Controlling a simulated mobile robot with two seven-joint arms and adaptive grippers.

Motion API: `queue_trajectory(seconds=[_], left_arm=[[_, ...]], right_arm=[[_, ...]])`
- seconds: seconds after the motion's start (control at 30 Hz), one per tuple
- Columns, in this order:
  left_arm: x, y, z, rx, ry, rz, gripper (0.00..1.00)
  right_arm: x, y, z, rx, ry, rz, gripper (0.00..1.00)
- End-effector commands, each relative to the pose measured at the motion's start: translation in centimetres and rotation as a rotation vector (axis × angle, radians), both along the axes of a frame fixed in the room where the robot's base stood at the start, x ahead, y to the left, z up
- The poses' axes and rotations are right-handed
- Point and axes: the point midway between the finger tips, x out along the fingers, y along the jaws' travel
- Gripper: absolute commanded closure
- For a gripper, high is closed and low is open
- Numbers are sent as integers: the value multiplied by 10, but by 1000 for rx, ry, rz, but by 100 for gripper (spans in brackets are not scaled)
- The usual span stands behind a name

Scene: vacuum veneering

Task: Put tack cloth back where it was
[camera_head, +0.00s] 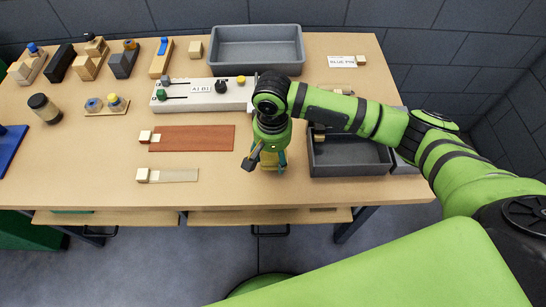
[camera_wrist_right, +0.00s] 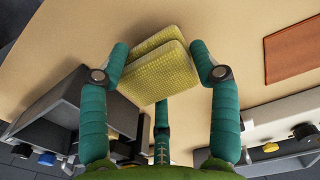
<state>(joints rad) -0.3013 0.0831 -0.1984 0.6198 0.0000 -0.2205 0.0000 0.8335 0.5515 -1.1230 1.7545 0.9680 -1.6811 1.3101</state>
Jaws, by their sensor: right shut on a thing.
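The tack cloth (camera_wrist_right: 158,70) is a yellow, textured, folded pad. In the right wrist view it sits between the green fingers of my right gripper (camera_wrist_right: 160,72), which is shut on it. In the head view the right gripper (camera_head: 266,160) points down over the front middle of the table, left of the dark grey tray (camera_head: 350,165). The cloth (camera_head: 268,160) shows there only as a small yellow patch, mostly covered by the fingers. I cannot tell whether it touches the table. My left gripper is not in view.
A reddish veneer sheet (camera_head: 192,138) and a pale strip (camera_head: 177,175) lie left of the gripper. A white panel with knobs (camera_head: 200,96) and a blue-grey tray (camera_head: 256,62) stand behind it. Several blocks and tools line the back left. The table's front edge is close.

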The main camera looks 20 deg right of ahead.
Motion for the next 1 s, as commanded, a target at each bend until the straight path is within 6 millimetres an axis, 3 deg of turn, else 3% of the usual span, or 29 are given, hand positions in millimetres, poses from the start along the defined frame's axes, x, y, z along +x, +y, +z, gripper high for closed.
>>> queue_trajectory(seconds=[0.2, 0.57, 0.6, 0.63, 1.0], left_arm=[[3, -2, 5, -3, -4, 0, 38], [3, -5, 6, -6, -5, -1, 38], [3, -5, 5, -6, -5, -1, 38], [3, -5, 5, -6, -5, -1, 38], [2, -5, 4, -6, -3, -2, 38]], right_arm=[[-1, -1, -23, -1, 0, -1, 69], [-1, 0, -26, 1, 2, -1, 70], [-1, 0, -26, 1, 1, 0, 21], [-1, 0, -26, 1, 1, 0, 14], [0, -1, -25, 0, -1, 0, 14]])
